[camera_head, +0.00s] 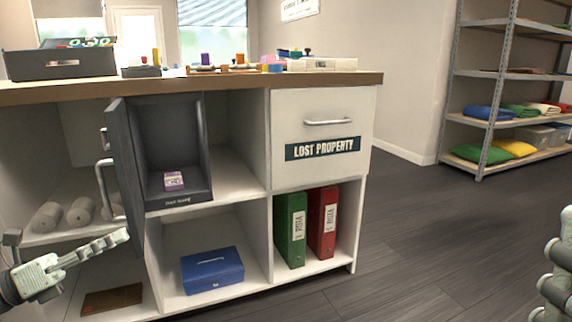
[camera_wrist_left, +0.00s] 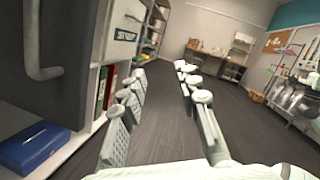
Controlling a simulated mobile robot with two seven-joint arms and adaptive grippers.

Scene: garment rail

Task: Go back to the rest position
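My left gripper (camera_head: 112,245) is at the lower left, in front of the cabinet's lower left part, with its fingers pointing right. In the left wrist view its two fingers (camera_wrist_left: 160,85) are spread apart with nothing between them, so it is open and empty. Pale jointed parts of my right gripper (camera_head: 553,270) show at the right edge; most of it is cut off, and I cannot tell whether it is open or shut. The grey cabinet door (camera_head: 125,175) stands open just beyond the left gripper; its handle (camera_wrist_left: 38,45) also shows in the left wrist view.
A small purple box (camera_head: 174,180) sits in a dark compartment. A blue cash box (camera_head: 212,270), a green binder (camera_head: 290,230) and a red binder (camera_head: 323,222) stand below. The lost property drawer (camera_head: 325,112) is shut. The floor (camera_head: 425,240) to the right is clear.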

